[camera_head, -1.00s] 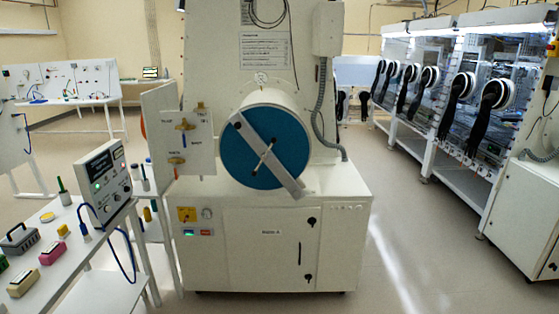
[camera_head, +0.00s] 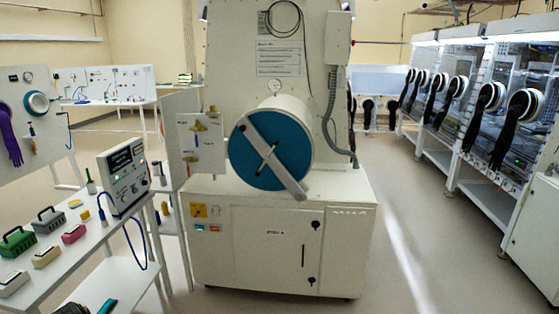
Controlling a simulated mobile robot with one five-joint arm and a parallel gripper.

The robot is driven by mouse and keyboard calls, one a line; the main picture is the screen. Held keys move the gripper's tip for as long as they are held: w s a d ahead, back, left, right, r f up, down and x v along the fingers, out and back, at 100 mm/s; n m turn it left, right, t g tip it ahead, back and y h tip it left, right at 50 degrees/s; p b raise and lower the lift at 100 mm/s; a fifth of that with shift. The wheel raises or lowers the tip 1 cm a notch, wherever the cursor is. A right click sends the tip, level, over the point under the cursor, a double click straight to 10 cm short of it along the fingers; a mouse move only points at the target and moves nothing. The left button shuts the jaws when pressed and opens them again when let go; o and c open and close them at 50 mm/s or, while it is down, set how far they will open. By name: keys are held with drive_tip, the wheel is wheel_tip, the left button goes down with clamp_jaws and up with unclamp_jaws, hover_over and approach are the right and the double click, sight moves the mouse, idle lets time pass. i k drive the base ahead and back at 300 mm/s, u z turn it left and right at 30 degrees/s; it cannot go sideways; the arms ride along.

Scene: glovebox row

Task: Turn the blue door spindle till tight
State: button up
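The blue round door (camera_head: 245,172) closes the front end of a white horizontal cylinder (camera_head: 288,107) on a white cabinet. A pale grey bar (camera_head: 287,176) lies diagonally across the door, from upper left to lower right. The door spindle (camera_head: 268,152) is at the bar's middle, with a short, thin handle slanting across it. The door looks shut; how tight the spindle is cannot be seen. I cannot make out my gripper in this view, and nothing touches the door or spindle.
A valve panel (camera_head: 201,143) stands just left of the door. Gloveboxes (camera_head: 480,85) line the right. Floor (camera_head: 405,220) right of the cabinet is clear.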

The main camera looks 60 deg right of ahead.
sight(267, 158)
drive_tip(key=z, duration=0.4)
drive_tip(key=i, duration=1)
drive_tip(key=z, duration=0.05)
